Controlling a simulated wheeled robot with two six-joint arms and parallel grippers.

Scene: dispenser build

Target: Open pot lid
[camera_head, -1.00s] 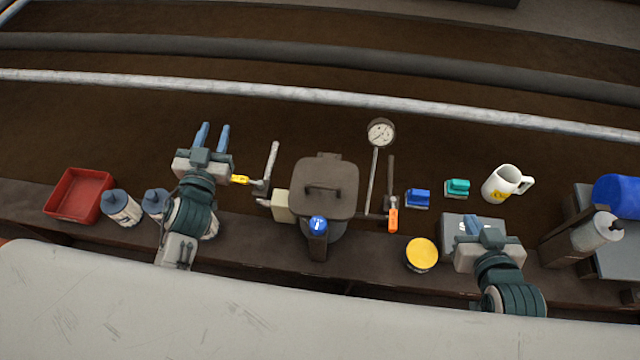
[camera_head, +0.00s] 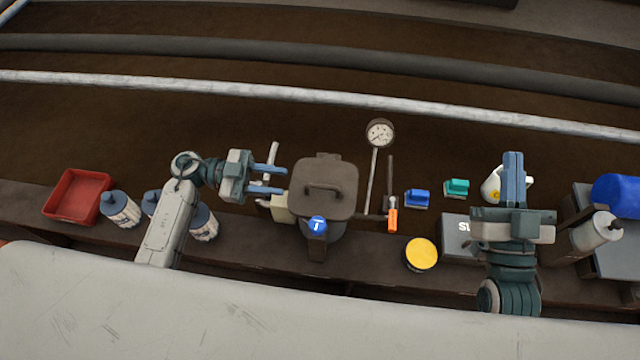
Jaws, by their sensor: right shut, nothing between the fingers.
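The pot (camera_head: 322,238) stands in the middle of the bench with its dark square-looking lid (camera_head: 338,174) on top. The lid has an arched handle (camera_head: 323,189), and a blue-topped knob (camera_head: 317,224) sits at the pot's front. My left gripper (camera_head: 284,181) is open and points right, its two blue fingers a little left of the lid and apart from the handle. My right gripper (camera_head: 513,165) is shut and empty, pointing away from me in front of the white mug, far right of the pot.
A gauge (camera_head: 380,133), an orange-handled tool (camera_head: 392,219), a yellow-lidded can (camera_head: 421,254), blue and teal brushes and a mug (camera_head: 491,184) are to the right. A red tray (camera_head: 77,196) and bottles stand left.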

